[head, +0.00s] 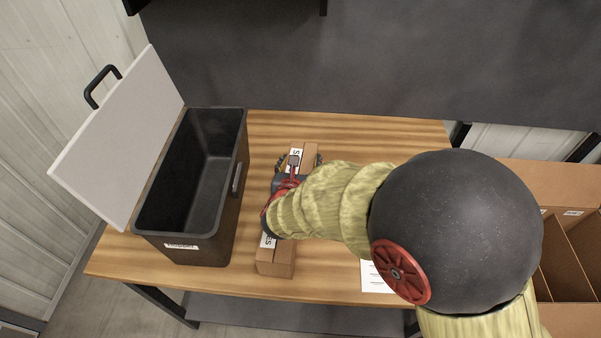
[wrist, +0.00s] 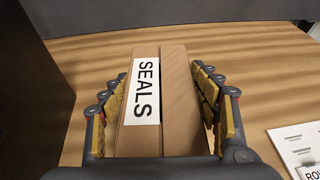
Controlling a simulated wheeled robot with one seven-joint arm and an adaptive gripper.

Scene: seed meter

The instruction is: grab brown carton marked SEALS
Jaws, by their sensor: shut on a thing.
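The brown carton marked SEALS (wrist: 178,95) fills the middle of the wrist view, its white label facing up. Whether the carton touches the table is hard to tell.
An open black hopper (head: 190,215) with a raised white lid (head: 120,140) stands left of the carton. A white paper (head: 374,278) lies on the table to the right. A divided cardboard box (head: 565,250) is at the far right. Bare tabletop (head: 330,285) lies between carton and paper.

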